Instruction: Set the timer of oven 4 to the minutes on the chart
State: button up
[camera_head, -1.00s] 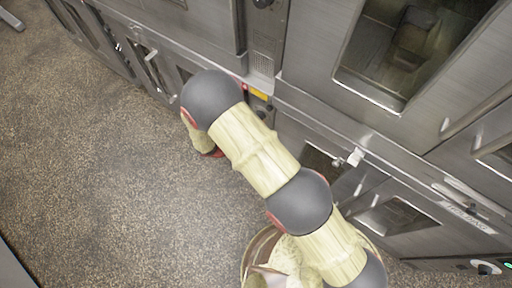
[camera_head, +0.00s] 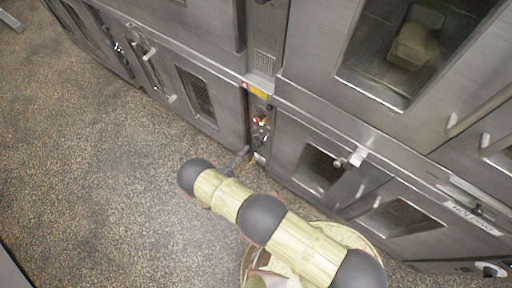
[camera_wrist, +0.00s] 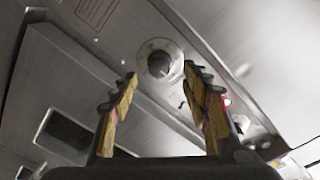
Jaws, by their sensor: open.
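In the wrist view, a round dark knob (camera_wrist: 159,63) on a pale dial sits on a metal panel, between and beyond the fingertips of my gripper (camera_wrist: 160,78). The gripper is open, and I see no contact with the knob. In the head view, my gripper (camera_head: 241,162) is small and partly hidden by my arm, low in front of a narrow control strip (camera_head: 260,125) between oven doors. I cannot read an oven number or dial marks. No minutes chart shows.
A yellow label (camera_head: 258,93) sits above the control strip. A glass-fronted oven door (camera_head: 310,62) stands above right, and lower doors with handles (camera_head: 347,161) project below it. A door labelled "HOLDING" (camera_head: 474,218) is at right. The speckled floor (camera_head: 90,170) at left is clear.

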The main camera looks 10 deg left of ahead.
aim_at(257, 146)
jog(key=b+x, duration=0.1)
jog(key=x, duration=0.4)
jog(key=shift+w+d, duration=0.15)
jog(key=shift+w, duration=0.2)
jog(key=shift+c, duration=1.3)
jog(key=c, duration=0.9)
